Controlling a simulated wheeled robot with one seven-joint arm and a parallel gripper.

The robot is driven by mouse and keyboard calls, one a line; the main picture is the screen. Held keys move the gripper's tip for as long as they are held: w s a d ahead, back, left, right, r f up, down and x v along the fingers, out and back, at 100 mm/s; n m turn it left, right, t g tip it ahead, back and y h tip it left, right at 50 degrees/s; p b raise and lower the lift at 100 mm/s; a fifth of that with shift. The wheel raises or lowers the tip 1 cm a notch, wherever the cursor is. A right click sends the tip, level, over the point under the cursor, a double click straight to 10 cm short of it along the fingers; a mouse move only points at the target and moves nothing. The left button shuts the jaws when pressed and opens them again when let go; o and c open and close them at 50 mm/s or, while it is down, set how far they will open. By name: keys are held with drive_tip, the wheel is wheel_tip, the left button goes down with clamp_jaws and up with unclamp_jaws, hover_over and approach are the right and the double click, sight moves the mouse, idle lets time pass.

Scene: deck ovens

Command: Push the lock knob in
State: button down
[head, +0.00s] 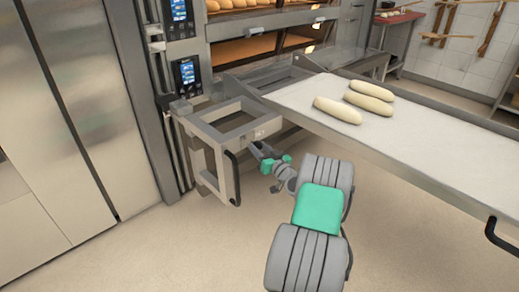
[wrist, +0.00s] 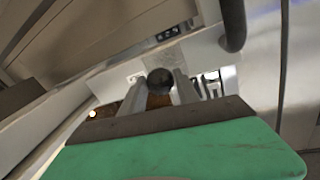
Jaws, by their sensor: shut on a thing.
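The lock knob is a dark round ball (wrist: 160,80) in the wrist view, in front of a light metal bracket. My gripper (wrist: 160,92) has its two grey fingers on either side of the knob and is shut on it. In the head view my gripper (head: 262,152) reaches the side of the grey metal loader frame (head: 228,122), just right of a black handle. The knob itself is hidden there by the gripper. I cannot tell how far in the knob sits.
A loading board (head: 420,128) with 3 pale loaves (head: 338,110) extends right above my arm. A black curved handle (head: 233,178) hangs left of my gripper and also shows in the wrist view (wrist: 233,25). Deck ovens stand behind. The floor in front is clear.

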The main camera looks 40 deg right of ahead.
drive_tip(key=shift+w+a+f+b, duration=0.1)
drive_tip(key=shift+w+f+b, duration=0.1)
drive_tip(key=shift+w+b, duration=0.7)
drive_tip(key=shift+w+r, duration=0.15)
drive_tip(key=shift+w, duration=0.25)
drive_tip(key=shift+s+r, duration=0.1)
drive_tip(key=shift+r, duration=0.05)
drive_tip(key=c, duration=0.9)
unclamp_jaws()
drive_tip(key=s+a+p, duration=0.1)
drive_tip(key=s, duration=0.6)
drive_tip(key=shift+s, duration=0.25)
